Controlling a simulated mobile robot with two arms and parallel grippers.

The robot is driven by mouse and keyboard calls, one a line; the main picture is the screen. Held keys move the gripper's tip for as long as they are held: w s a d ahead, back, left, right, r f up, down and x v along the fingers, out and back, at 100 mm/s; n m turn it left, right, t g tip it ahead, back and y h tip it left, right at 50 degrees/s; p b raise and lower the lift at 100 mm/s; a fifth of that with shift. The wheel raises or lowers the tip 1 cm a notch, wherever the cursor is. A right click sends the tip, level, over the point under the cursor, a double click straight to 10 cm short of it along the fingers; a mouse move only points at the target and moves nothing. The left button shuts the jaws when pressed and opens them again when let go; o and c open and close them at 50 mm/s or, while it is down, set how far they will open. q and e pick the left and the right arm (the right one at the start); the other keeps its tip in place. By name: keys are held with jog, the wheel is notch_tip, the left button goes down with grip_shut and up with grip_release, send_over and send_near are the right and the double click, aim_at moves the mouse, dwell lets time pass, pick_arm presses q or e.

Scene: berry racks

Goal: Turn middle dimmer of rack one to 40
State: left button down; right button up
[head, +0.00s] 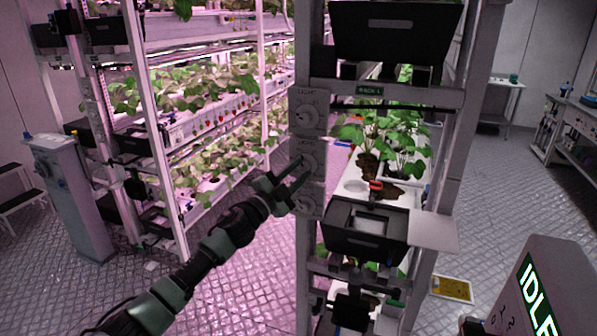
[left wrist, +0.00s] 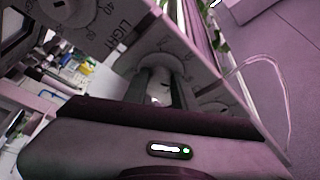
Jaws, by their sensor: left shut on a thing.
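The rack one post, beside a green "RACK 1" label (head: 369,90), carries three light dimmers in a column. The upper dimmer (head: 304,116) is clear of my arm. The middle dimmer (head: 303,158) is at the tips of my left gripper (head: 301,171). The lower dimmer (head: 301,198) is just below, partly behind the gripper. In the left wrist view, the left fingers (left wrist: 161,91) are shut on the round middle knob (left wrist: 160,74), one on each side. Its scale setting cannot be read. Neighbouring dials marked with numbers show on both sides. My right gripper is not in view.
A black bin (head: 395,35) sits high on the rack and a black box (head: 365,232) lower down. Potted plants (head: 385,140) stand on a shelf between them. A white unit reading "IDLE" (head: 545,285) stands at lower right.

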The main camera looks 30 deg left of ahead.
pick_arm(q)
jog(key=c, duration=1.1)
grip_release()
jog(key=shift+s, duration=0.1)
jog(key=shift+s+f, duration=0.2)
jog(key=shift+s, duration=0.1)
jog(key=shift+b+v, duration=1.35)
jog(key=shift+v, duration=2.1)
